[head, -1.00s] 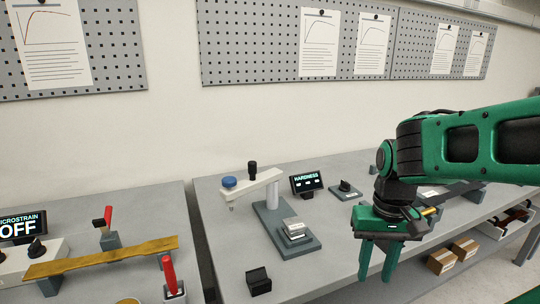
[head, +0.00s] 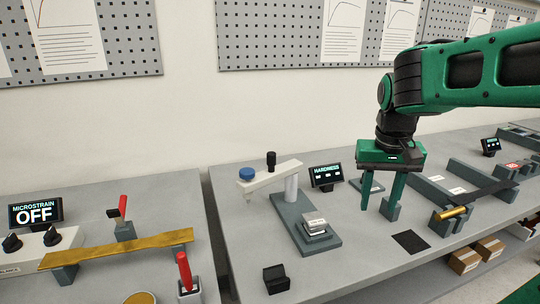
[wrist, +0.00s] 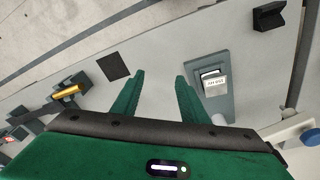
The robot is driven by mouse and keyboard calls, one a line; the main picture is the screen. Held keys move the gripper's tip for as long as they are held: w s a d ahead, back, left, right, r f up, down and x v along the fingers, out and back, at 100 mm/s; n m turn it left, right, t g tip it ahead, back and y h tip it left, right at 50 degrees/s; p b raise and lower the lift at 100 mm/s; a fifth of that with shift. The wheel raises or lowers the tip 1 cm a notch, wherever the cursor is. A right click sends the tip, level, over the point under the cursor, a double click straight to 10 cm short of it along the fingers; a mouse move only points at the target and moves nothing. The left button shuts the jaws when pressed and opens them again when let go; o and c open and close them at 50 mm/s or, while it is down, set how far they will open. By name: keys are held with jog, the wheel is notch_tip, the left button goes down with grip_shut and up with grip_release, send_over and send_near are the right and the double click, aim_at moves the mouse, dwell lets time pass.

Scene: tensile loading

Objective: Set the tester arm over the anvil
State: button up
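The white tester arm (head: 266,176) sits on a white post (head: 291,188), with a blue knob (head: 246,174) at its left end and a black peg (head: 271,160) on top. Its free end points left, away from the anvil (head: 316,229), which stands on the grey base and carries a labelled block. The anvil also shows in the wrist view (wrist: 214,88), with the arm (wrist: 288,125) and blue knob (wrist: 311,137) at the right edge. My gripper (head: 380,208) is open and empty, fingers down, right of the tester and apart from it.
The hardness display (head: 326,175) stands behind the tester. A small black box (head: 276,279) lies near the front edge. A dark square (head: 411,242) and a brass cylinder (head: 454,212) are at right. A gap separates the left table with the wooden-looking bar (head: 115,248).

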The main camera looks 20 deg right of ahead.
jog(key=w+a+r+t, duration=0.1)
jog(key=w+a+r, duration=0.3)
jog(key=w, duration=0.3)
jog(key=w+a+r+t, duration=0.1)
jog(key=w+a+r, duration=0.25)
jog(key=w, duration=0.35)
jog(key=t, duration=0.1)
send_near(271, 153)
jog(key=shift+n+h, duration=0.3)
jog(key=shift+n, duration=0.1)
jog(key=x, duration=1)
jog(key=shift+w+a+f, duration=0.15)
jog(key=shift+f, duration=0.05)
grip_shut()
jog(key=shift+a, duration=0.1)
